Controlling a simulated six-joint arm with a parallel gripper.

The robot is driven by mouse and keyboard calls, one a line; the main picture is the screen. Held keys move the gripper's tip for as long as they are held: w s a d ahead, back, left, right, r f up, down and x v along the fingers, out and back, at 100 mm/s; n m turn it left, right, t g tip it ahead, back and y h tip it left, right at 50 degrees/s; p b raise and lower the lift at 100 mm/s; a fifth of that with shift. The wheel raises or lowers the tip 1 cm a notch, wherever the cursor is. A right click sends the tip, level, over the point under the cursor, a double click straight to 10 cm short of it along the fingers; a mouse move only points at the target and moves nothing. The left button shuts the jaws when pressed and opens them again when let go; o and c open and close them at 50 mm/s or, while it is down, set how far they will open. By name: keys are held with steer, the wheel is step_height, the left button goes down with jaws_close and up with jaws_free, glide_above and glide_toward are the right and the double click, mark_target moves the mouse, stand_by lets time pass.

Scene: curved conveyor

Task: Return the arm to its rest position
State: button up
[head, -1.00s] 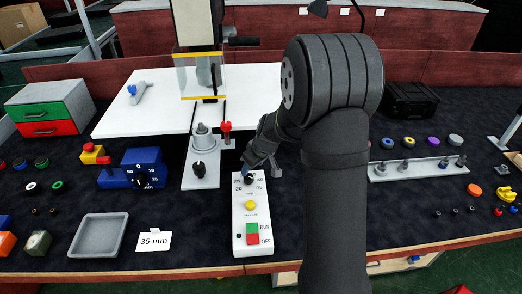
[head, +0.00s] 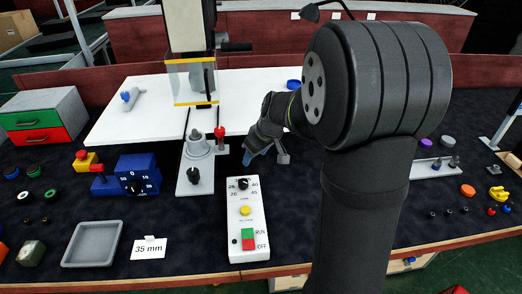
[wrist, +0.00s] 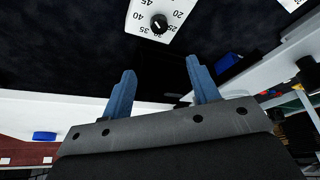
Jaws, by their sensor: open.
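My gripper (head: 248,158) is in the head view, raised behind the white control box, with my dark arm coming in from the right. In the wrist view its two blue fingers (wrist: 160,88) are apart with nothing between them. The control box (head: 248,222) has a black dial (head: 243,184), a yellow button (head: 245,210) and a green and red RUN/OFF switch (head: 248,239). In the wrist view the dial (wrist: 159,24) is beyond the fingers, and they are clear of it.
A grey plate with a black knob (head: 193,175) stands left of my gripper, below a drill-like machine (head: 190,80). A blue gauge block (head: 138,175), grey tray (head: 92,243) and "35 mm" card (head: 149,248) lie further left. My arm hides part of the right side.

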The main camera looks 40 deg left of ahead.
steer(key=shift+f, duration=0.1)
steer(key=x, duration=1.7)
steer(key=shift+a, duration=0.15)
steer(key=w+v, duration=0.1)
steer(key=v, duration=1.6)
glide_toward(242, 181)
steer(key=x, duration=0.8)
steer(key=shift+w+a+f, duration=0.1)
steer(key=shift+f, duration=0.3)
steer(key=n+g, duration=0.2)
steer(key=n, duration=0.3)
steer(key=shift+r, duration=0.1)
steer(key=n, duration=0.2)
steer(key=n+g+h, duration=0.1)
steer(key=n, duration=0.2)
steer(key=shift+g, duration=0.3)
steer(key=shift+v, duration=1.35)
